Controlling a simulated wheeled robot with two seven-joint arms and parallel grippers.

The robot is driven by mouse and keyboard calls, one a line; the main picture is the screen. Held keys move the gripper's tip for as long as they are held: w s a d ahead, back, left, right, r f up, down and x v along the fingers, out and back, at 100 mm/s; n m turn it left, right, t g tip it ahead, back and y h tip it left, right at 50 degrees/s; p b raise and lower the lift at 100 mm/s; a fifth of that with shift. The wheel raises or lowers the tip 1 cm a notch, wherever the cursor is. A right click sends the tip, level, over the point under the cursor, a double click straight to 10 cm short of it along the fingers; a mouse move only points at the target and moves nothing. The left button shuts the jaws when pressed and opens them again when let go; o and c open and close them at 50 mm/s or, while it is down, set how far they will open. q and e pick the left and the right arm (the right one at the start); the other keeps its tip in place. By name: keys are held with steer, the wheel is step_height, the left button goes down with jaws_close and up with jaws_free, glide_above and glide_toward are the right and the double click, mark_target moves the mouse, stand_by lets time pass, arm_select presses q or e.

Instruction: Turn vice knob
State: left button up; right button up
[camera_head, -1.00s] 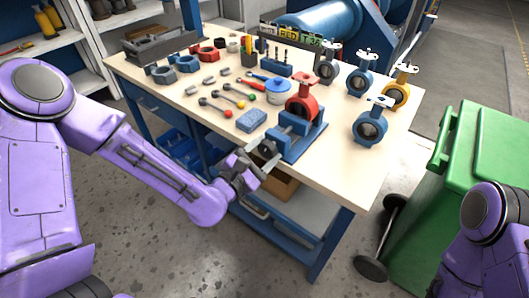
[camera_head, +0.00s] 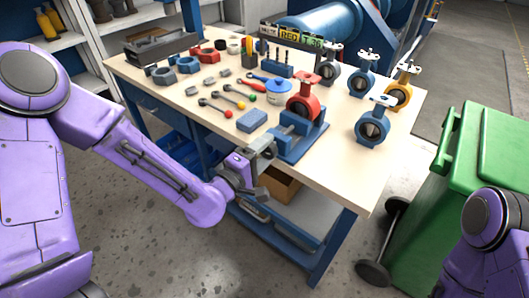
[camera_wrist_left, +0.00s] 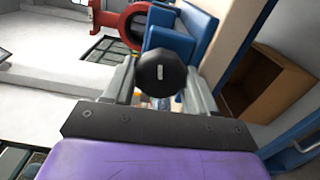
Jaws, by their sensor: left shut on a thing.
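The blue vice (camera_head: 298,136) stands at the front edge of the workbench and holds a red butterfly valve (camera_head: 304,104). In the left wrist view the vice's black round knob (camera_wrist_left: 161,73) sits between my two fingers, with the blue vice body (camera_wrist_left: 185,35) and the red valve (camera_wrist_left: 127,24) behind it. My left gripper (camera_head: 262,163) is at the knob in front of the vice, shut on it. In the head view the gripper hides the knob. My right arm (camera_head: 490,235) shows at the lower right, but its gripper is out of view.
Several blue valves (camera_head: 371,124) and a yellow valve (camera_head: 398,91) stand on the right of the workbench (camera_head: 335,168). Loose tools and a blue sponge-like block (camera_head: 252,121) lie left of the vice. A green bin (camera_head: 480,160) stands at the right. A cardboard box (camera_head: 282,184) sits beneath.

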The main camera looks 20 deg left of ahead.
arm_select(q)
steer(key=m+b, duration=0.1)
steer(key=m, duration=0.5)
steer(key=shift+m, duration=0.3)
steer(key=m+b, duration=0.2)
steer(key=m, duration=0.4)
steer(key=m+b, duration=0.1)
steer(key=m, duration=0.2)
steer(key=m+b, duration=0.1)
steer(key=m, duration=0.2)
steer(key=shift+d+r+m, duration=0.15)
steer(key=shift+m, duration=0.15)
steer(key=m+b, duration=0.2)
steer(key=m, duration=0.4)
steer(key=shift+r+b, duration=0.1)
steer(key=shift+b, duration=0.2)
steer(key=o, duration=1)
steer(key=shift+d, duration=0.1)
steer(key=shift+s, duration=0.1)
